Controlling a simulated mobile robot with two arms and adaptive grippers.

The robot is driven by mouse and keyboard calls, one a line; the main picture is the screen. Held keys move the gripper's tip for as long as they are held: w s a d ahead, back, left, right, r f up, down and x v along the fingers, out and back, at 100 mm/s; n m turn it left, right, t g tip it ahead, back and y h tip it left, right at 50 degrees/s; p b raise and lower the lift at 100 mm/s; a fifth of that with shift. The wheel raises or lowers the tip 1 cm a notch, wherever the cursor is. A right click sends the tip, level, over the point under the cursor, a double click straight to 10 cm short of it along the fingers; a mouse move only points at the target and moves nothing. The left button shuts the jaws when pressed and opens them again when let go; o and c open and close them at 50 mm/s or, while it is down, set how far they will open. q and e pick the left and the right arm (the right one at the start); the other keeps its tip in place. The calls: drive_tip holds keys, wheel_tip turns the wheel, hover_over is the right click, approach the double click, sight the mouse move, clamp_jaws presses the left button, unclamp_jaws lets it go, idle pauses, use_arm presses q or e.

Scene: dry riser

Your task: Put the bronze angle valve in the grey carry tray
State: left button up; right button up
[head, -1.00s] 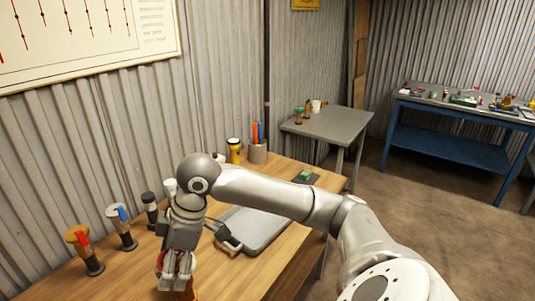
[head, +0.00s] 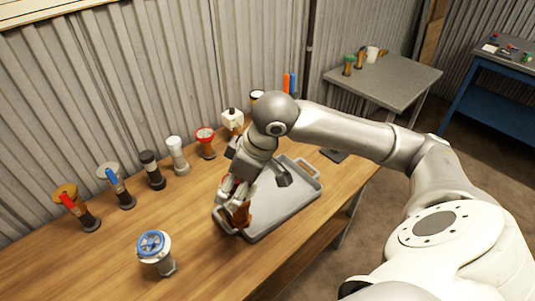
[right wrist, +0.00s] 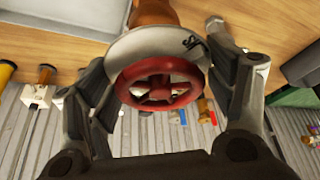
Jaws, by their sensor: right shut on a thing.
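The bronze angle valve (head: 241,215) has a bronze body. In the right wrist view its red handwheel (right wrist: 158,88) and pale round flange face the camera. My right gripper (head: 234,194) is shut on it, with one finger on each side. The valve hangs over the left end of the grey carry tray (head: 288,208), near that end's handle. I cannot tell whether it touches the tray. The tray is a shallow grey pan with a handle at each end, lying on the wooden bench. My gripper and forearm hide part of it. My left gripper is not in view.
A grey valve with a blue handwheel (head: 154,248) stands at the bench front, left of the tray. Several fittings stand along the wall, including a bronze one with a red lever (head: 74,204) and a white block-shaped one (head: 232,121). A grey side table (head: 390,75) stands beyond.

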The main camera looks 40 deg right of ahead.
use_arm(q)
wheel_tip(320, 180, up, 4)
drive_tip(key=p, duration=0.3)
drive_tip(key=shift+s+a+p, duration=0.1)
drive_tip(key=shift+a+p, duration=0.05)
drive_tip(key=shift+p, duration=0.25)
use_arm(e)
drive_tip(key=w+d+f, duration=0.8)
drive_tip(key=d+f, duration=0.1)
drive_tip(key=f, duration=0.3)
drive_tip(key=shift+w+f, duration=0.15)
drive_tip(key=shift+w, duration=0.2)
drive_tip(key=shift+d, duration=0.1)
drive_tip(key=shift+f, duration=0.15)
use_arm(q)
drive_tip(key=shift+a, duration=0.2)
use_arm(e)
drive_tip(key=o, duration=1.9)
drive_tip(key=shift+s, duration=0.1)
